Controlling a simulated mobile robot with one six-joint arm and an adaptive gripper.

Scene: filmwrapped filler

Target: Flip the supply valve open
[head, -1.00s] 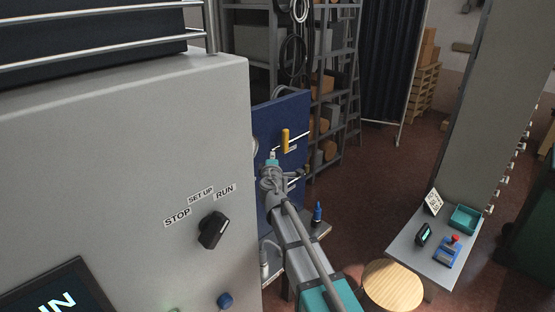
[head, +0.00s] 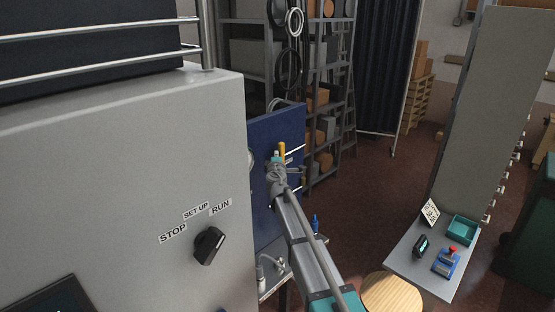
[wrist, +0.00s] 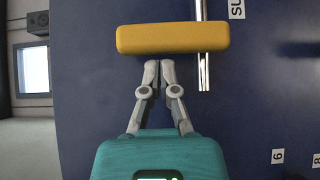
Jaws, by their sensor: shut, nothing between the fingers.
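The yellow valve handle (head: 282,149) stands upright on the dark blue panel (head: 262,132) in the head view, partly hidden by my gripper. In the wrist view the yellow handle (wrist: 172,38) lies crosswise to a silver pipe (wrist: 204,62). My gripper (head: 276,157) is in front of the panel, close to the handle. In the wrist view my gripper (wrist: 159,64) is shut and empty, its fingertips right at the handle's near long edge. I cannot tell whether they touch it.
A grey cabinet with a black selector knob (head: 209,245) stands close on the left. A small side table (head: 412,262) with a teal tray (head: 462,230) and a round wooden stool (head: 391,293) are at the right. Shelving (head: 330,100) is behind the panel. The floor between is clear.

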